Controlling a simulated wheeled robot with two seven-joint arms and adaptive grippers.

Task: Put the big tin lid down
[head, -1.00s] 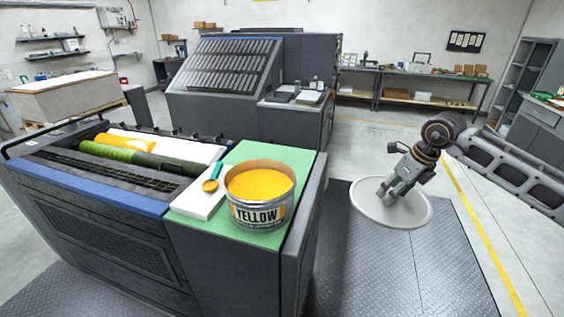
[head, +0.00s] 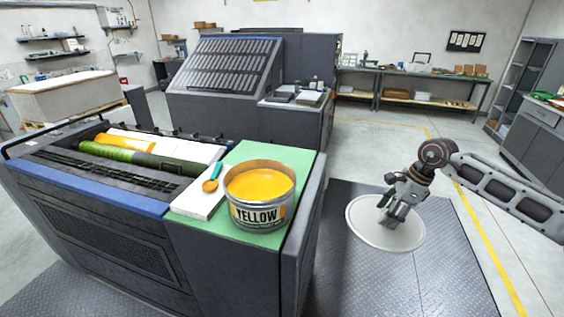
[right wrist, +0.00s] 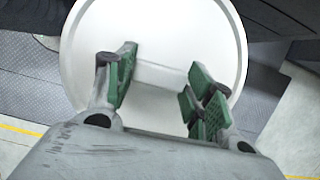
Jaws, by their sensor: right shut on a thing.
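The big tin lid (head: 395,240) is a round, pale disc with a raised rim, to the right of the press end. My right gripper (head: 388,217) is above it and shut on the pale bar-like grip in its middle. In the right wrist view the green-padded fingers (right wrist: 160,76) stand on both sides of that grip, with the lid (right wrist: 155,30) beyond. I cannot tell how high the lid is above the floor. The open tin of yellow ink (head: 258,216) stands on the green mat. My left gripper is not in view.
The green mat (head: 250,153) tops the end of the dark press (head: 100,235). A white pad (head: 199,200) with an ink-tipped spatula (head: 211,185) lies left of the tin. Dark tread-plate flooring (head: 370,285) around the lid is clear.

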